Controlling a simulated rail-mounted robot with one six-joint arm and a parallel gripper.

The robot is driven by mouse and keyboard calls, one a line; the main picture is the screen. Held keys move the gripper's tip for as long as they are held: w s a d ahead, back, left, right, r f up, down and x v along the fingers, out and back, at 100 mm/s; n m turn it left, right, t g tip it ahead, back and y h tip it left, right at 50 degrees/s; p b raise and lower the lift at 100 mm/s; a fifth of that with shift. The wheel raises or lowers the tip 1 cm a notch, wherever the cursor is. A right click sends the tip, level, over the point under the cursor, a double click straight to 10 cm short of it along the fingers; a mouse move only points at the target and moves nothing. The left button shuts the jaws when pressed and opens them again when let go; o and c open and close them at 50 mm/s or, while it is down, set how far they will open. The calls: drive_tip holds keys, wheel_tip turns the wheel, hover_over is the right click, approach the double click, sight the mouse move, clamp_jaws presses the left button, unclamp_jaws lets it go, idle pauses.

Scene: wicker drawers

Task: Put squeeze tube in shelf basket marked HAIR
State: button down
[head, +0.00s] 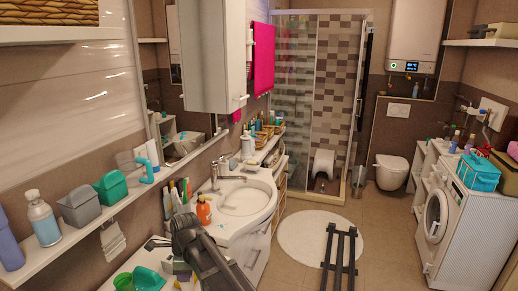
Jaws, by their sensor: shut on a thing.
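My gripper (166,256) is low in the head view, at the end of my dark arm, over the counter left of the sink. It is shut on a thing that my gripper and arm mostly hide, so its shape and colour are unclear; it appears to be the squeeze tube. A teal item (149,280) shows just below the gripper; I cannot tell whether they touch. Small wicker baskets (266,138) stand on the shelf beyond the sink, apart from the gripper. I cannot read a HAIR mark on any basket.
An orange bottle (204,210) and several tubes stand beside the sink (243,199). The left shelf (88,232) holds bottles and lidded containers. A wall cabinet (213,55) hangs above.

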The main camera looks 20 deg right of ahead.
drive_tip(key=shift+r, duration=0.15)
wheel_tip(320, 180, up, 6)
drive_tip(key=p, duration=0.6)
drive_tip(key=s+d, duration=0.3)
drive_tip(key=s, duration=0.8)
drive_tip(key=shift+s+d, duration=0.15)
drive_tip(key=shift+s, duration=0.1)
drive_tip(key=shift+f, duration=0.2)
